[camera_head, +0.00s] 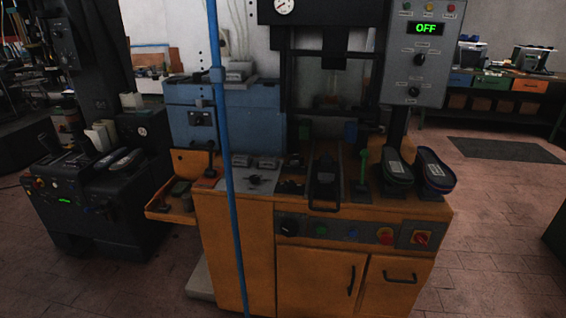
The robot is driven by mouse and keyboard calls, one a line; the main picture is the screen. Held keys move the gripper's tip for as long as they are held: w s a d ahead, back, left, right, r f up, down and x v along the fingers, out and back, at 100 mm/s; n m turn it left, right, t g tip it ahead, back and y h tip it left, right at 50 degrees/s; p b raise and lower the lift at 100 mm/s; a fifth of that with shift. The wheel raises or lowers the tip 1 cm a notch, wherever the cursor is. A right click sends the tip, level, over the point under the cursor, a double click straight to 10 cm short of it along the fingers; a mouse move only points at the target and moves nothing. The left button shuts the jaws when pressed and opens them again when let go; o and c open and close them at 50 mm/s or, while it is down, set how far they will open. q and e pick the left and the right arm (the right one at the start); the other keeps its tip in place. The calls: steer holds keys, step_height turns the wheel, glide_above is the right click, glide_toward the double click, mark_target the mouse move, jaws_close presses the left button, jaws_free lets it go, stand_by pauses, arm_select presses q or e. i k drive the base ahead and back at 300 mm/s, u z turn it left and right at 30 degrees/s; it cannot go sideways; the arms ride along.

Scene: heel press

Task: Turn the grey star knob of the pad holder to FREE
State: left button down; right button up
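A grey plate (268,182) with small dark fittings lies on the left of the cabinet top. I cannot make out the grey star knob of the pad holder or a FREE mark; the fittings are too small and dark. A dark tool or holder with a black handle (323,186) stands in the middle of the top, below the press. Neither of my grippers is in view.
A blue pole (228,165) crosses in front of the cabinet's left part. Two dark shoes (397,168) (434,170) stand at the right of the top. A grey control box (416,65) shows a green OFF. An orange side tray (172,216) juts out left.

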mark_target(295, 164)
steer(key=u, duration=0.65)
steer(key=i, duration=0.7)
steer(key=u, duration=0.4)
steer(key=i, duration=0.85)
steer(key=z, duration=0.5)
